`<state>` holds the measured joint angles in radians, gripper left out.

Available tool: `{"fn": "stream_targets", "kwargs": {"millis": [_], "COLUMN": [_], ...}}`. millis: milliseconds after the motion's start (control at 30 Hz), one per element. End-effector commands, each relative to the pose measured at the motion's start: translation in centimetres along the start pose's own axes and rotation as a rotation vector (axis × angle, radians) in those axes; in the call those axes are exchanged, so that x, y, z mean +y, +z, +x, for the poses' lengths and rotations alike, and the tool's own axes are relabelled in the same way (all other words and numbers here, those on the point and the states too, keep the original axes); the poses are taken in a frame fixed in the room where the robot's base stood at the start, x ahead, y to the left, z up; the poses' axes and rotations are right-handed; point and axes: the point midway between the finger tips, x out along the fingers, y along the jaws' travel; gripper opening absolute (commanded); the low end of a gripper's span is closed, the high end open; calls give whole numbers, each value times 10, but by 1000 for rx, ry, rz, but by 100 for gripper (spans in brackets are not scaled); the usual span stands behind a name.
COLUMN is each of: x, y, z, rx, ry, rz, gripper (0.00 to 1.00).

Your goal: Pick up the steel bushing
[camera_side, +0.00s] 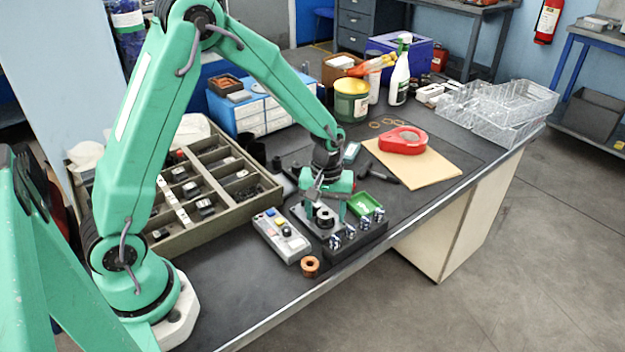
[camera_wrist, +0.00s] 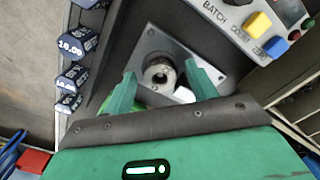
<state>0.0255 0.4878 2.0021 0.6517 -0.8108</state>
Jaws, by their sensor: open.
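The steel bushing (camera_wrist: 160,73) is a short grey ring with a dark bore. It stands on a light metal plate (camera_wrist: 151,42) with screw holes. In the side view the bushing (camera_side: 325,217) shows below my gripper (camera_side: 324,209), partly hidden by it. My gripper also shows in the wrist view (camera_wrist: 162,88), pointing down with its green fingers apart. One finger is on each side of the bushing, with a visible gap to it in the wrist view. I cannot tell how far the fingertips are above the plate.
A control box (camera_side: 283,236) with coloured buttons is left of the plate. Several blue-black labelled weights (camera_wrist: 75,76) stand in a row beside it. A copper ring (camera_side: 310,266) lies in front.

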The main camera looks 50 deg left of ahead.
Motion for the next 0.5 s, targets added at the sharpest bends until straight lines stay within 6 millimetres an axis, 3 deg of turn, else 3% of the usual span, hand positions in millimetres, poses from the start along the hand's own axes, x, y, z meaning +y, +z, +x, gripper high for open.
{"fn": "stream_targets", "kwargs": {"millis": [133,367,500], "x": [0,0,0], "y": [0,0,0], "z": [0,0,0], "rx": [0,0,0], "ry": [0,0,0], "rz": [0,0,0], "gripper": [53,9,9]}}
